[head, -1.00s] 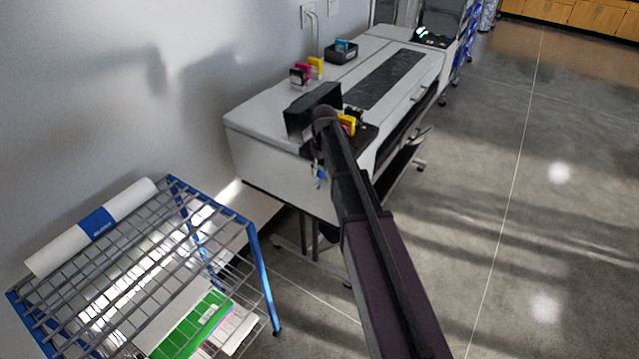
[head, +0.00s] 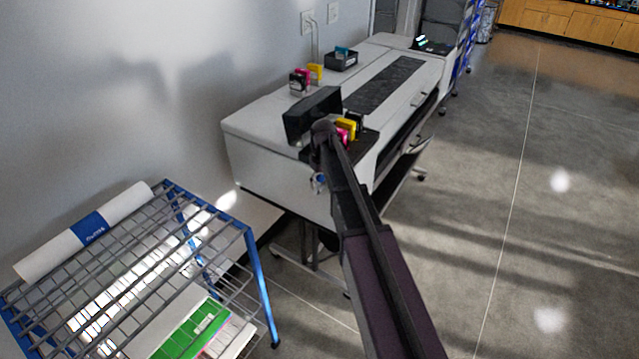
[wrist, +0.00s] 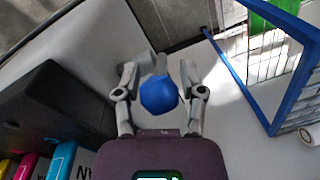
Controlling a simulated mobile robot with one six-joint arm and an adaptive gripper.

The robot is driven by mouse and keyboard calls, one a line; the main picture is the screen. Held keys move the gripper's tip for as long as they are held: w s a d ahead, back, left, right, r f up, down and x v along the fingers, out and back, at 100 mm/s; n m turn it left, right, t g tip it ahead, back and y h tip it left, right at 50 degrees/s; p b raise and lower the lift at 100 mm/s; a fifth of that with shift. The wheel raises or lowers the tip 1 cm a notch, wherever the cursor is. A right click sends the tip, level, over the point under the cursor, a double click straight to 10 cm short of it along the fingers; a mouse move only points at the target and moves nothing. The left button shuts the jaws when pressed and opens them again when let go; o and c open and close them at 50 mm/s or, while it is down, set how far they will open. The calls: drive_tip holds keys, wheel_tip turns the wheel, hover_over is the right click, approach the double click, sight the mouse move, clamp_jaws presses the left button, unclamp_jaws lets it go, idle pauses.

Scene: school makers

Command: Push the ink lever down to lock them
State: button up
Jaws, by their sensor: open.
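A blue rounded piece (wrist: 158,95), possibly the ink lever's end, shows in the wrist view between the two fingers of my gripper (wrist: 160,72). The fingers are spread, one on each side of it; I cannot tell whether they touch it. In the head view my gripper (head: 319,181) is small and partly hidden by my arm, at the near left end of the printer (head: 262,160). The raised black ink cover (head: 312,114) stands beside it, with yellow (head: 346,127) and magenta cartridges next to it. The lever's position is unclear.
Loose cartridges (head: 300,82) and a black tray (head: 341,60) sit on the printer's top near the wall. A blue-framed wire rack (head: 258,280) with a white paper roll (head: 60,250) stands at the lower left. The floor at right is clear.

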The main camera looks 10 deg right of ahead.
clamp_jaws()
drive_tip(key=shift+a, duration=0.15)
